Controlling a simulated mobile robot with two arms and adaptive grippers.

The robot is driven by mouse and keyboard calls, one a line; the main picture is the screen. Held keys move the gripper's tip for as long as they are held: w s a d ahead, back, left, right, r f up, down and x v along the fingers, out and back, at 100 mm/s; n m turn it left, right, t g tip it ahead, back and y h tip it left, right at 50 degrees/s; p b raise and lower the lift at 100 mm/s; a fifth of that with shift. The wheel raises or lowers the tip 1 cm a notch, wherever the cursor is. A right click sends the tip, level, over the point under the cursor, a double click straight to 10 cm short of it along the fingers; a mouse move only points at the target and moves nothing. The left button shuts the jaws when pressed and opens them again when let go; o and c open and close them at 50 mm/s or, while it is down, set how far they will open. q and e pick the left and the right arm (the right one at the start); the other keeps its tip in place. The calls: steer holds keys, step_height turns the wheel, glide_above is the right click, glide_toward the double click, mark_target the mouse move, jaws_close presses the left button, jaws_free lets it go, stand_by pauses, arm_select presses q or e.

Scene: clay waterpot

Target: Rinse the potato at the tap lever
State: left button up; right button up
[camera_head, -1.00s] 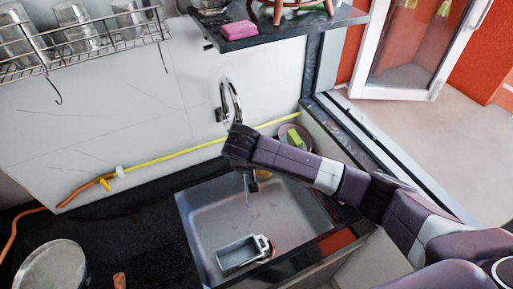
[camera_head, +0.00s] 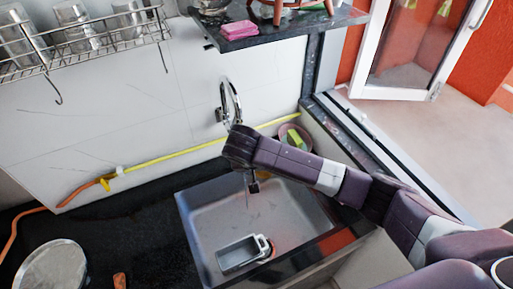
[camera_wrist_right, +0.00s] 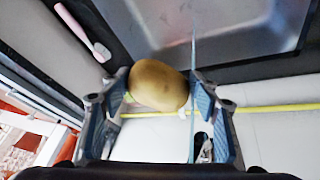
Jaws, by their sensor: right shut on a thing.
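The brown potato (camera_wrist_right: 158,86) sits between the two fingers of my right gripper (camera_wrist_right: 160,92) in the right wrist view, and the gripper is shut on it. A thin pale vertical line, which looks like running water, passes just right of the potato there. In the head view my right arm reaches in from the right, and part of the right gripper (camera_head: 253,185) shows over the back of the sink (camera_head: 210,235). The curved chrome tap (camera_head: 232,103) stands behind my wrist. I cannot make out its lever. My left gripper is not in view.
A grey rectangular container (camera_head: 240,253) with a handle lies in the sink. A bowl with a green and yellow sponge (camera_head: 294,138) is right of the tap. A yellow hose (camera_head: 180,153) runs along the wall. A shelf (camera_head: 290,28) overhangs the tap.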

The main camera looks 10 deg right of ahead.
mark_target(266, 176)
steer(key=shift+s+r, duration=0.9)
steer(key=shift+s, duration=0.2)
steer(key=shift+s+r, duration=0.9)
steer(key=shift+s, duration=0.2)
